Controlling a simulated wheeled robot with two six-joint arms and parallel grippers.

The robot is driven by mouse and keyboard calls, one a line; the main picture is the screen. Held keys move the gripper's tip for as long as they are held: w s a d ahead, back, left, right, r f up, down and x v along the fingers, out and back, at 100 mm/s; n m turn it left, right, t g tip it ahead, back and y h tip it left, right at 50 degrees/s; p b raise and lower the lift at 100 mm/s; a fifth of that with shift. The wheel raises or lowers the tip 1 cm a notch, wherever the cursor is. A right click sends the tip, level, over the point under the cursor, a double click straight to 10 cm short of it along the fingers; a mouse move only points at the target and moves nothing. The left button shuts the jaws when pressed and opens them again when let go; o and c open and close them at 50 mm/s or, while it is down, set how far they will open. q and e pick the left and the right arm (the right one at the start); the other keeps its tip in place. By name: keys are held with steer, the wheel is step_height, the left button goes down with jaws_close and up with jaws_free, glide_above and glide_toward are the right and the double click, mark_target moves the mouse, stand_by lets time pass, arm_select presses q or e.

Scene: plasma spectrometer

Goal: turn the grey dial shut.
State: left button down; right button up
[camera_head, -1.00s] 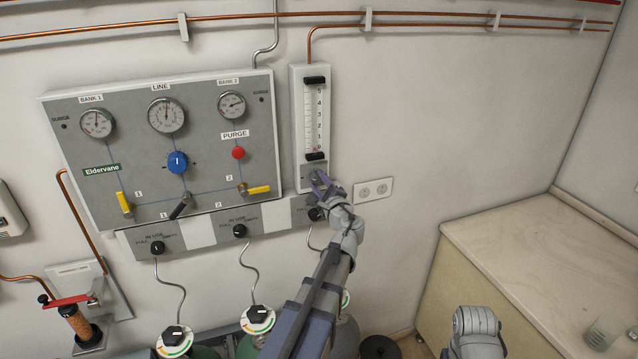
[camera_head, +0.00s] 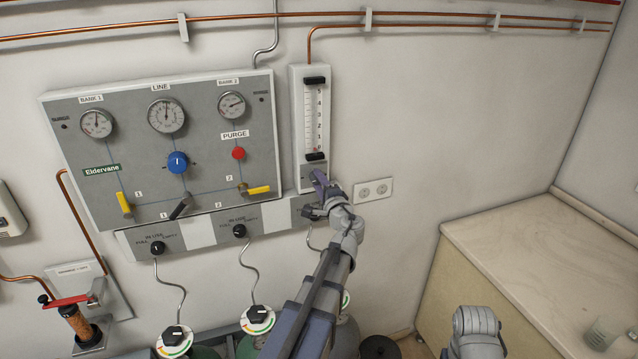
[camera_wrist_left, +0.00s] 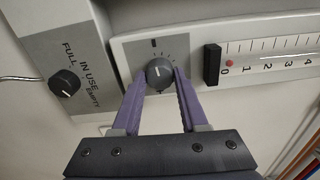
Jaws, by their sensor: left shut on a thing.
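The grey dial (camera_wrist_left: 160,73) sits at the foot of the white flow meter (camera_head: 309,120), with tick marks around it. In the left wrist view, the purple fingers of my left gripper (camera_wrist_left: 161,84) are on both sides of the dial and shut on it. In the head view, my left gripper (camera_head: 318,184) is at the flow meter's lower end and hides the dial. The red float (camera_wrist_left: 229,63) is at the 0 mark of the scale. My right gripper cannot be made out; only a grey part of my right arm shows at the bottom right.
A black FULL/IN USE/EMPTY knob (camera_wrist_left: 64,83) is close beside the dial. The gauge panel (camera_head: 200,117) with valves is to the left. A wall socket (camera_head: 373,190) is just right of my gripper. Gas cylinders stand below, and a worktop (camera_head: 530,245) is at the right.

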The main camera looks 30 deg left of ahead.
arm_select(q)
steer(key=shift+n, duration=0.5)
steer(key=shift+c, duration=2.2)
jaws_free()
steer(key=v, duration=0.8)
steer(key=shift+f, duration=0.15)
steer(key=s+d+f+n+g+h+b, duration=0.25)
steer(key=s+d+f+g, duration=0.2)
steer(key=d+f, duration=0.4)
steer(key=s+d+f+n+g+h+b, duration=0.2)
steer(key=s+d+f+g+h, duration=0.25)
steer(key=f, duration=0.75)
steer(key=s+d+f+g+h+b, duration=0.1)
steer(key=s+d+f+h, duration=0.1)
steer(key=s+d, duration=0.4)
steer(key=s+d+f+g+h+b, duration=0.1)
steer(key=s+d+f+h, duration=0.2)
steer(key=d, duration=0.8)
steer(key=s+f, duration=0.2)
steer(key=s, duration=0.1)
steer(key=shift+s+d+f+g+h, duration=0.25)
steer(key=shift+s+f+g+h, duration=0.05)
steer(key=shift+s+g, duration=0.1)
